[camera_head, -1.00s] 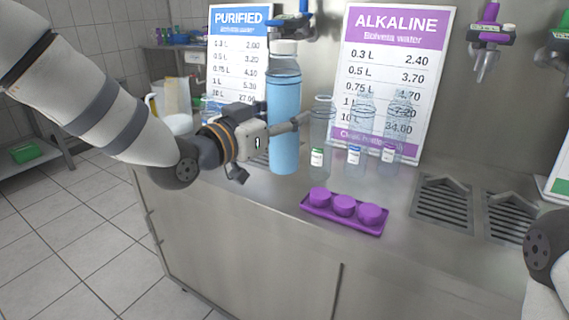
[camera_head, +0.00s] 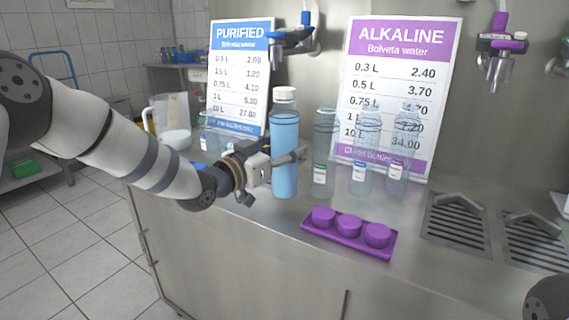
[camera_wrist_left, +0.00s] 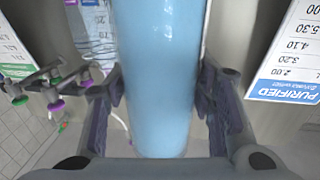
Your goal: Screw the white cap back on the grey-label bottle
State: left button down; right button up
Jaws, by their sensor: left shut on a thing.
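My left gripper (camera_head: 290,158) is shut around a tall blue-filled bottle (camera_head: 285,132), with one finger on each side of it. In the left wrist view the blue bottle (camera_wrist_left: 160,75) fills the space between the fingers. A white cap (camera_head: 284,94) sits on top of this bottle, which is upright. Its base appears at counter level; contact is hard to tell. No label shows on its visible side, so I cannot tell its label colour. My right gripper is not in view.
Three clear bottles with small labels stand right of it: a green-label one (camera_head: 324,140), a blue-label one (camera_head: 362,140) and a third (camera_head: 401,135). A purple tray (camera_head: 350,244) with three purple caps lies in front. Drain grates (camera_head: 458,218) are at right.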

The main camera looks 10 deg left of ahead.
pick_arm(q)
jog(key=shift+f, duration=1.6)
jog(key=shift+f, duration=0.25)
jog(key=c, duration=0.7)
grip_release()
